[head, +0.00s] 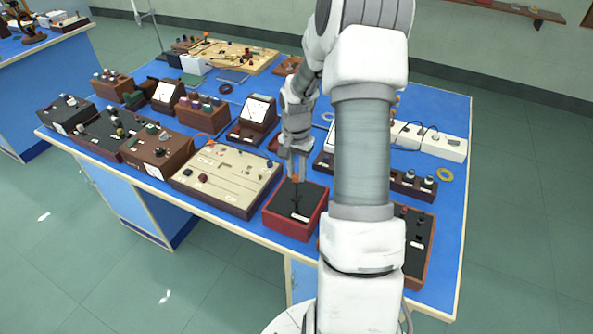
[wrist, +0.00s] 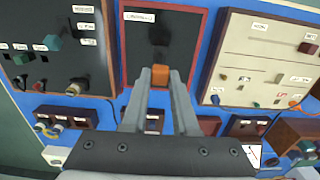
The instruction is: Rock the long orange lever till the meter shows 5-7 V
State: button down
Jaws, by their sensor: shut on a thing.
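The long lever has an orange tip (wrist: 161,76). It stands up from the black top of a red-sided box (head: 282,222) near the table's front edge. The lever's dark shaft (head: 297,198) shows below my gripper in the head view. My gripper (head: 295,172) is shut on the orange tip, with a finger on each side of it in the wrist view. A meter (head: 257,108) with a white face stands behind the box, and another white-faced meter (head: 165,92) stands further left. I cannot read a value on either face.
A cream panel box (head: 228,172) stands just left of the red box. A dark panel box (head: 414,235) stands to the right, partly behind my arm. A white power strip (head: 430,141) lies at the right. Wires and small boxes crowd the blue table.

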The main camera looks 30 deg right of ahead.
jog(key=shift+d, duration=0.1)
dwell(0.7)
jog(key=w+d+f+g+y+p, duration=0.1)
jog(key=w+d+y, duration=0.1)
jog(key=d, duration=0.3)
jog(key=shift+w+f+y, duration=0.25)
jog(key=shift+w+y, duration=0.05)
jog(key=shift+w, duration=0.3)
jog(key=shift+d, duration=0.15)
jog(key=c, duration=0.7)
grip_release()
jog(key=v, duration=1.7)
jog(key=shift+w+r+b, duration=0.15)
jog(key=shift+w+b, duration=0.2)
jog(key=shift+b, duration=0.05)
